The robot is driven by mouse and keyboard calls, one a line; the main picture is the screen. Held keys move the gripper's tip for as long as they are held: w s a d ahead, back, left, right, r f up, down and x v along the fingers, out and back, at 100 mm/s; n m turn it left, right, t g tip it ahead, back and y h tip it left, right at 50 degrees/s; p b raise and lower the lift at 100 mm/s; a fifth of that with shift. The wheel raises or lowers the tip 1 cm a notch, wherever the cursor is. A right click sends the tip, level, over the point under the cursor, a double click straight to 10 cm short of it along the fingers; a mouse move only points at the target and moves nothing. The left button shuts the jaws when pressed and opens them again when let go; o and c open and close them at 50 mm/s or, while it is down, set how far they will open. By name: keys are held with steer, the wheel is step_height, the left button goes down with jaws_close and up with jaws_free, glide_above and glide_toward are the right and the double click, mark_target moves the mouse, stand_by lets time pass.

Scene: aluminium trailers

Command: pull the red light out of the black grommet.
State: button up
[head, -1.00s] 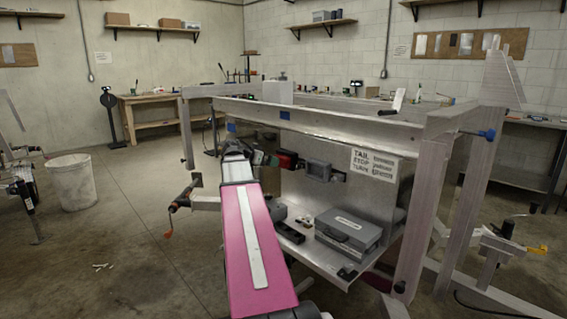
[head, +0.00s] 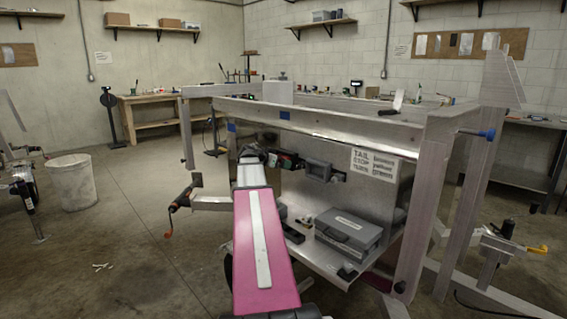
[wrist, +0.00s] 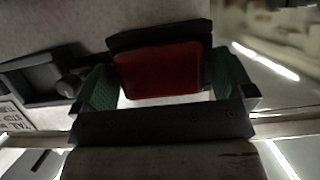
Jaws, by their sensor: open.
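The red light (wrist: 158,72) sits in the black grommet (wrist: 160,36) on the trailer panel, and fills the middle of the wrist view. My gripper (wrist: 166,80) is open, with one green-padded finger at the left and one at the right of the red light. The gap between pads and light is narrow; I cannot tell whether they touch. In the head view, my gripper (head: 275,157) is at the panel, left of a grey housing, and mostly covers the light.
The grey housing (head: 318,169) is close beside the light on the panel. A tail/stop/turn sign (head: 373,164) is right of it. A grey case (head: 348,230) stands on the shelf below. A metal beam (head: 320,122) runs above the panel.

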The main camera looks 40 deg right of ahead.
steer(key=c, duration=0.8)
steer(key=shift+s+a, duration=0.2)
steer(key=shift+a, duration=2.2)
steer(key=shift+s+a, duration=0.15)
steer(key=shift+a, duration=1.3)
steer(key=shift+s+a, duration=0.1)
steer(key=shift+a, duration=1.3)
